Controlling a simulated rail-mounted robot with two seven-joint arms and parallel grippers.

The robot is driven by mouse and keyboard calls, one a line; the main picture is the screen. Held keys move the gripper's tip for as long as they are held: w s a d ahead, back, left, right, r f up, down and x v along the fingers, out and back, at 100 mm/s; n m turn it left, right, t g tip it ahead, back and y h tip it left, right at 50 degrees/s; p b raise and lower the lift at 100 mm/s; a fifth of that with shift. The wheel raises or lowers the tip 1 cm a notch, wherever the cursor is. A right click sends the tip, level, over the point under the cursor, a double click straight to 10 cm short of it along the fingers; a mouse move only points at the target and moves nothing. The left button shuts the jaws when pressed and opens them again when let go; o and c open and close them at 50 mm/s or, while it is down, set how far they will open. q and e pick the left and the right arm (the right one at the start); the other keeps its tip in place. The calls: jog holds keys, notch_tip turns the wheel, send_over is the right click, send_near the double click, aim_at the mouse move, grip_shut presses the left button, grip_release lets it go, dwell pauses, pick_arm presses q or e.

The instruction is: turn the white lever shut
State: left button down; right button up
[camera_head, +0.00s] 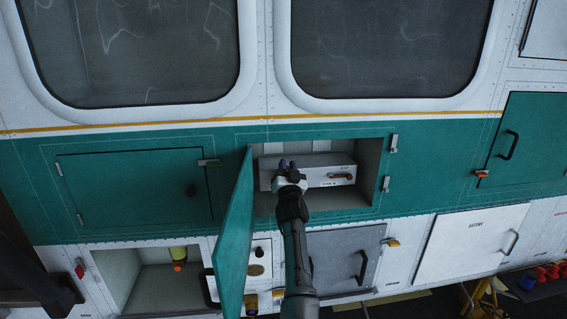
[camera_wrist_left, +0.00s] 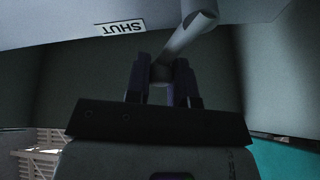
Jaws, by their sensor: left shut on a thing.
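The white lever (camera_wrist_left: 188,32) shows in the left wrist view, running from the jaws up to a rounded end at upper right. My left gripper (camera_wrist_left: 162,72) is shut on the lever. A label reading SHUT (camera_wrist_left: 124,27) appears upside down to the left of the lever. In the head view my left gripper (camera_head: 288,170) reaches into the open compartment, at the left part of a pale box (camera_head: 312,165); it hides the lever there. My right gripper is not in view.
The compartment's green door (camera_head: 234,240) stands open just left of my arm. A brown handle (camera_head: 341,176) sits on the box, right of my gripper. Another open bay (camera_head: 150,285) at lower left holds a yellow-green bottle (camera_head: 178,256). A grey door (camera_head: 345,260) is below right.

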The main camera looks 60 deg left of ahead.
pick_arm(q)
jog(key=shift+w+d+f+m+t+h+p, duration=0.1)
jog(key=shift+w+m+t+h+p, duration=0.15)
jog(key=shift+m, duration=0.4)
jog(key=shift+w+d+f+m+t+h+p, duration=0.1)
jog(key=shift+m+t+h, duration=0.2)
jog(key=shift+m, duration=0.35)
jog(key=c, duration=1)
grip_release()
